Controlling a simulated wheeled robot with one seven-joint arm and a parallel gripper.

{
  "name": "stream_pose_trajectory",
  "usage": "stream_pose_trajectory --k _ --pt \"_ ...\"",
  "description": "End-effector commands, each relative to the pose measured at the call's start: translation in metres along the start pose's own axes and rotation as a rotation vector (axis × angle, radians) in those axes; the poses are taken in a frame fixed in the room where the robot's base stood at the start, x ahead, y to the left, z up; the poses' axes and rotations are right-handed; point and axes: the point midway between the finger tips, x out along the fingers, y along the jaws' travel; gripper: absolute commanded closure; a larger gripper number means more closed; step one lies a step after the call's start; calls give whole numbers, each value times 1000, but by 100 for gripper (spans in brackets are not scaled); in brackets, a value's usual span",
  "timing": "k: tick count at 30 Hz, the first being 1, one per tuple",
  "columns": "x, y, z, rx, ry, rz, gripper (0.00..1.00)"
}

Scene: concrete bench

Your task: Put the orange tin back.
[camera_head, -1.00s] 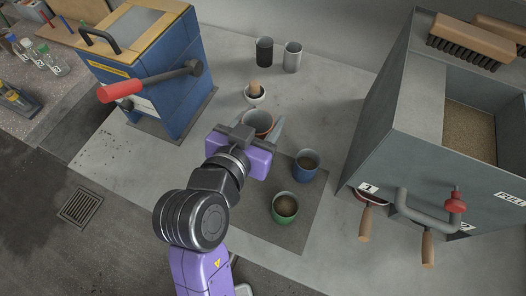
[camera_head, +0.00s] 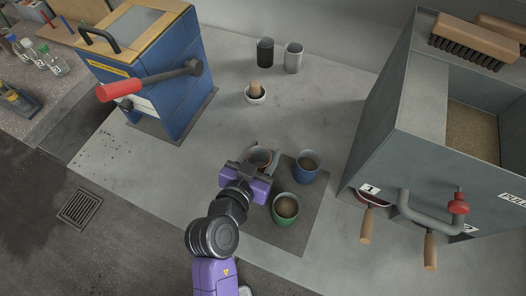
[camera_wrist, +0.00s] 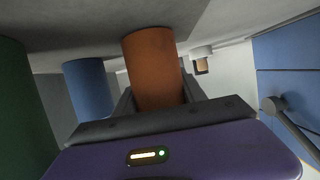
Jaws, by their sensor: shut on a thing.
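My gripper (camera_head: 259,163) is shut on the orange tin (camera_head: 259,155), which looks upright, with its open top facing up. In the wrist view the orange tin (camera_wrist: 153,68) stands between the two fingers. A blue tin (camera_head: 306,168) and a green tin (camera_head: 285,207), both with brown contents, stand on the mat. The blue tin (camera_wrist: 88,92) and green tin (camera_wrist: 20,110) also show in the wrist view.
A blue machine with a red-handled lever (camera_head: 150,80) is at left. A grey cabinet with handles (camera_head: 420,160) is at right.

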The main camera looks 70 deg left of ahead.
Motion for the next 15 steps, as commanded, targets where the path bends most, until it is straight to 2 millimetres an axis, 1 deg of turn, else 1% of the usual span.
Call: stream_pose_trajectory --k 5,9,10,12,13,15 --pt "0 0 -1 0 0 0 100" --pt "1 0 3 1 0 1 100" --pt "1 0 2 1 0 1 48" --pt "1 0 2 1 0 1 34" --pt "1 0 2 0 0 1 30" --pt "1 0 2 0 0 0 30"
